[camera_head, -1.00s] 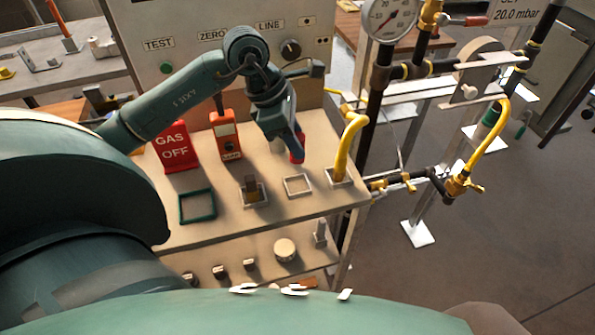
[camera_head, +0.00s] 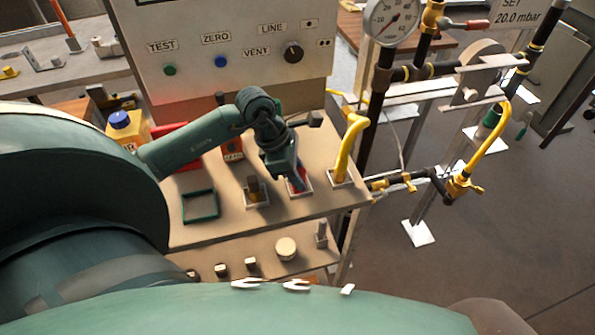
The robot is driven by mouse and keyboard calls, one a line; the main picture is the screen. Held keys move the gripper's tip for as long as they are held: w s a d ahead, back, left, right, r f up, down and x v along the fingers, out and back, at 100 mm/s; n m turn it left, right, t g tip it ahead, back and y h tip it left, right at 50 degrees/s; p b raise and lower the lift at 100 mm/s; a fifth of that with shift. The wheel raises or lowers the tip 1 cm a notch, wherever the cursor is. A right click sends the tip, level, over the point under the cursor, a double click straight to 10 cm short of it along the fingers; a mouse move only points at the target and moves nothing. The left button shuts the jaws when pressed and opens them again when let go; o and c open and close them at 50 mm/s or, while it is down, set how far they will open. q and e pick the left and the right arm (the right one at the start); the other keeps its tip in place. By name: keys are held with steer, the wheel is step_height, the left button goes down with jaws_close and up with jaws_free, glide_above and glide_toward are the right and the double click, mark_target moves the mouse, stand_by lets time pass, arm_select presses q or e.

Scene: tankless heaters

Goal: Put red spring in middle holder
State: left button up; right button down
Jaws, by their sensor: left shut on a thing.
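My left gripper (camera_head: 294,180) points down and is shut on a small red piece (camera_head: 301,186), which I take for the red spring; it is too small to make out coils. The red piece is low at a white-rimmed square holder (camera_head: 308,190) on the beige shelf. The gripper hides much of both, so I cannot tell whether the piece touches the bottom. To the left is a similar holder (camera_head: 258,203) with a brass-coloured block in it, then an empty dark green square frame (camera_head: 200,206). My right gripper is not in view.
A yellow hose (camera_head: 350,147) rises from a holder just right of my gripper. A control panel (camera_head: 230,70) stands behind. A yellow container with a blue cap (camera_head: 128,130) and a partly hidden orange device (camera_head: 232,156) are behind my arm. A lower shelf (camera_head: 240,275) holds small knobs.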

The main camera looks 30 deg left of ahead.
mark_target(292, 188)
arm_select(q)
steer(key=shift+f, duration=0.1)
steer(key=o, duration=1)
steer(key=shift+c, duration=0.2)
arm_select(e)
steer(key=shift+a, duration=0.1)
arm_select(q)
steer(key=p+v, duration=0.2)
steer(key=v, duration=0.2)
steer(key=shift+d+r+p, duration=0.1)
steer(key=shift+r+p, duration=0.1)
steer(key=shift+p, duration=0.1)
steer(key=p+v, duration=0.1)
steer(key=v, duration=0.7)
steer(key=shift+p, duration=0.4)
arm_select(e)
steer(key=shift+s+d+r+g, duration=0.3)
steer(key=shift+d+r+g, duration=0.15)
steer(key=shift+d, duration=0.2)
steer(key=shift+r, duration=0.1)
